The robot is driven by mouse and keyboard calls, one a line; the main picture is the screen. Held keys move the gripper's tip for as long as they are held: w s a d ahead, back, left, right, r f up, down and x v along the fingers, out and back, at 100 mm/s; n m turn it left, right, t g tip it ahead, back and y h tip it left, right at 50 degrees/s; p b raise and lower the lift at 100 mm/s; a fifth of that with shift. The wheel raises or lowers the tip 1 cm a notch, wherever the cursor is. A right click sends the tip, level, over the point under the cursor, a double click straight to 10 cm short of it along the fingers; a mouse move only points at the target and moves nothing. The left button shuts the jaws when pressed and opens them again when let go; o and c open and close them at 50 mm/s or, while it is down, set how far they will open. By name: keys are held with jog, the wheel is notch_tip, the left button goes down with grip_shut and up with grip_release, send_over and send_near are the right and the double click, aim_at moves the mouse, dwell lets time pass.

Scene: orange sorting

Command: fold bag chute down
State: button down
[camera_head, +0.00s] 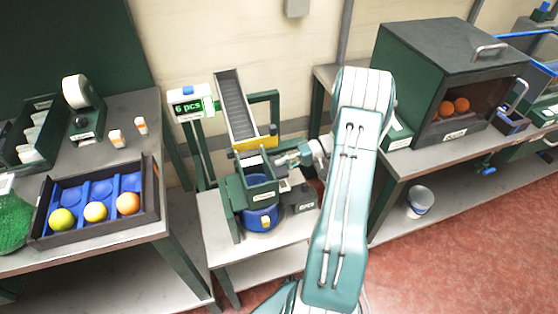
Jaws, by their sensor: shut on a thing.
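The bag chute (260,193) appears to be the dark green framed part on the small middle stand, above a blue round container (262,218). A grey ramp (236,105) with dark rails slopes down from behind and ends at a yellow lip (256,143) just above it. My gripper (284,161) reaches in from the right and is at the upper right edge of the green part. It is shut on a part there, apparently of the chute; the fingertips are small and the exact contact is hard to see.
A display (189,107) reading 6 pcs stands left of the ramp. A small dark box (301,199) sits right of the blue container. The left table holds a compartment tray (99,234) with several fruits. A dark cabinet (440,60) with oranges stands at right. Red floor is clear at lower right.

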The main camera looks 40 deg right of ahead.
jog(key=shift+s+a+f, duration=0.1)
jog(key=shift+s+f, duration=0.05)
jog(key=shift+f, duration=0.3)
jog(key=c, duration=0.6)
grip_release()
jog(key=shift+f, duration=0.1)
jog(key=shift+o, duration=0.2)
jog(key=shift+d+r, duration=0.25)
jog(key=shift+d, duration=0.15)
jog(key=v, duration=1.1)
jog(key=shift+d, duration=0.25)
